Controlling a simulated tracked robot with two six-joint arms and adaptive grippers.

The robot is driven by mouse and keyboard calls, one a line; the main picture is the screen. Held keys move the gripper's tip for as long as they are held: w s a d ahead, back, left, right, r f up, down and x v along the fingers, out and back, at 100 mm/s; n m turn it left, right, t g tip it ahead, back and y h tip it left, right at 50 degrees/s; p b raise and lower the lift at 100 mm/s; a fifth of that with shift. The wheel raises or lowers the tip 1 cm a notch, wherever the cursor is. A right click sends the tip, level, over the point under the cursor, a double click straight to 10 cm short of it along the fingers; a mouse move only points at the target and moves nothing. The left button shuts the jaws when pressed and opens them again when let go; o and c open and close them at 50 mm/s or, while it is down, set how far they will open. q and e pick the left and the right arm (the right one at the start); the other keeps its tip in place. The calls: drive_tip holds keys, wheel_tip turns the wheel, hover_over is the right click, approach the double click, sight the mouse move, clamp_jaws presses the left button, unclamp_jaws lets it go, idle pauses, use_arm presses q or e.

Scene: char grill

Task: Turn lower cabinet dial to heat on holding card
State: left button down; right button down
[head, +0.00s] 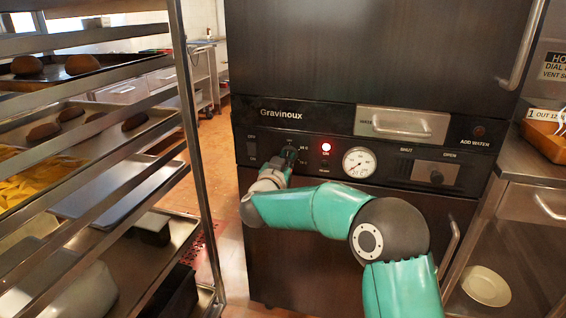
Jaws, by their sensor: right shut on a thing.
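The lower cabinet's control panel (395,150) is black and reads "Gravinoux" at its upper left. My right gripper (288,157) is at the panel, left of the lit red lamp (326,147), and is shut on the dial there. The gripper hides most of the dial, so I cannot read its setting. Small white marks show around it. The holding card (552,66) is on the right wall, cut off by the picture edge; "DIAL" and "VENT" can be read. My left gripper is out of view.
A round white gauge (359,163) and a vent slider (436,177) marked "SHUT" and "OPEN" sit right of the dial. A rack (190,130) with trays of buns stands close on the left. A steel counter (520,158) is at the right.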

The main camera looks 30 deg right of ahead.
drive_tip(key=shift+d+f+m+b, duration=0.15)
drive_tip(key=shift+m+b, duration=5.25)
drive_tip(key=shift+m, duration=3.2)
drive_tip(key=shift+d+f+m+b, duration=0.1)
drive_tip(key=shift+m+b, duration=5.25)
drive_tip(key=shift+m, duration=3.25)
drive_tip(key=shift+r, duration=0.1)
